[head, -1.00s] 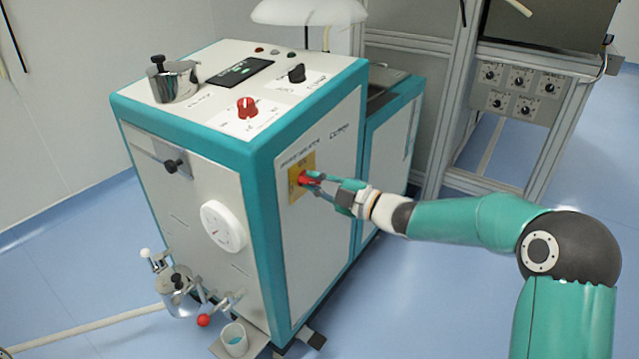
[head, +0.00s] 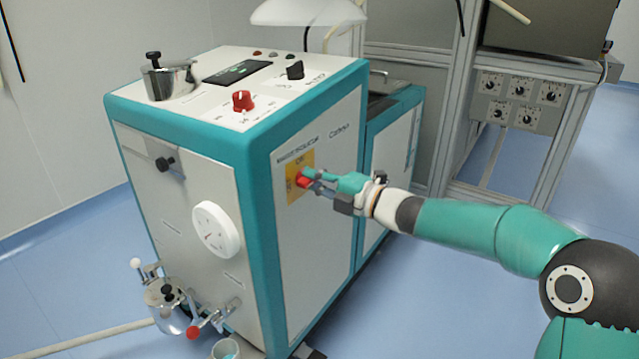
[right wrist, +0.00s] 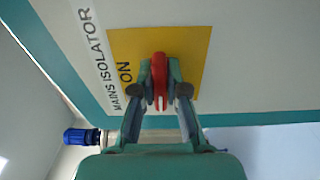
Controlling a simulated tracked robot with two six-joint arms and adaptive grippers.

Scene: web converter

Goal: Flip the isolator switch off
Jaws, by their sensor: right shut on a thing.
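The red isolator switch (right wrist: 159,72) sits on a yellow plate (right wrist: 188,42) on the machine's side panel, beside the label "MAINS ISOLATOR" and the word "ON". In the head view the switch (head: 303,181) shows as a red knob on the yellow plate (head: 293,193). My right gripper (right wrist: 159,88) is shut on the switch handle, one finger on each side of it. In the head view the right gripper (head: 312,181) reaches the panel from the right. My left gripper is not in view.
The white and teal machine (head: 225,152) has a red knob (head: 243,101) and a black knob (head: 295,70) on top, and a gauge (head: 216,230) on its front. A metal frame with a dial panel (head: 520,100) stands behind on the right. Blue floor is clear at right.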

